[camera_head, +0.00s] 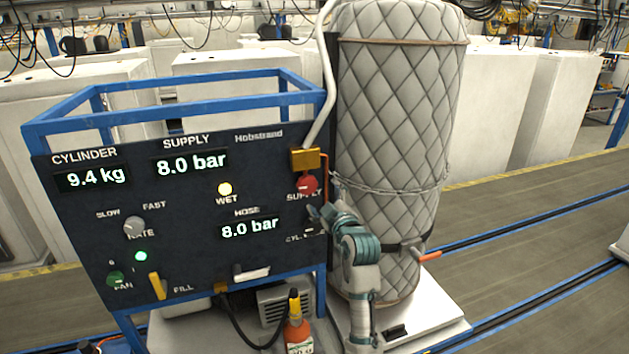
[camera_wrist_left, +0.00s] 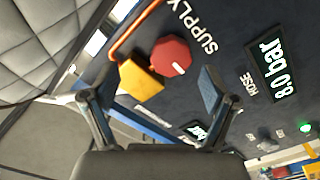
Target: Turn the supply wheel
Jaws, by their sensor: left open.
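The supply wheel (camera_head: 307,184) is a red knob at the right edge of the dark panel, under a yellow-orange valve block (camera_head: 304,159). In the left wrist view the wheel (camera_wrist_left: 171,55) is an octagon with a white mark, beside the SUPPLY label. My left gripper (camera_head: 318,212) is just below the wheel in the head view. In the wrist view its fingers (camera_wrist_left: 147,88) are spread apart and empty, with the wheel ahead and between their lines, and no contact shows. My right gripper is not in view.
The panel (camera_head: 190,270) reads supply 8.0 bar, hose 8.0 bar and cylinder 9.4 kg. A quilted cylinder (camera_head: 395,110) with a chain stands close right of my gripper. An orange bottle (camera_head: 298,335) stands below.

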